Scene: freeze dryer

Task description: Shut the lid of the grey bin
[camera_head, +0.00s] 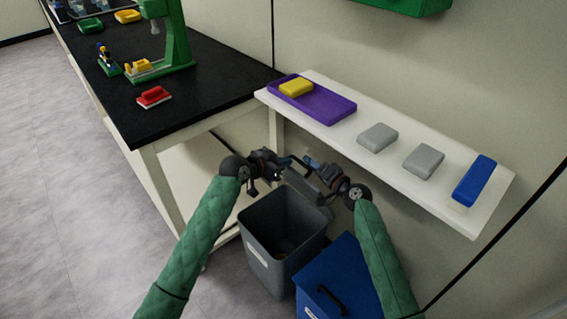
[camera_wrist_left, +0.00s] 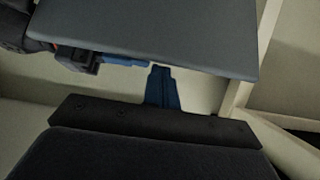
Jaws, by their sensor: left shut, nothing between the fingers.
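The grey bin (camera_head: 262,232) stands open on the floor, its dark inside showing. Its grey lid (camera_head: 302,184) is raised at the bin's back, partly hidden by my arms; in the left wrist view the lid (camera_wrist_left: 160,30) is a flat grey panel across the top. My left gripper (camera_head: 288,162) is shut and empty by the raised lid; its blue fingertips (camera_wrist_left: 160,69) show just beneath the panel's edge. I cannot tell whether they touch it. My right gripper (camera_head: 309,162) is on the lid's other side, fingers close to its edge (camera_wrist_left: 130,62); its opening is unclear.
A blue bin (camera_head: 340,270) with a closed lid and black handle stands right of the grey bin. A white shelf (camera_head: 400,190) with a purple tray (camera_head: 325,105) and several blocks hangs close behind my grippers. A black-topped bench (camera_head: 215,95) is at the left.

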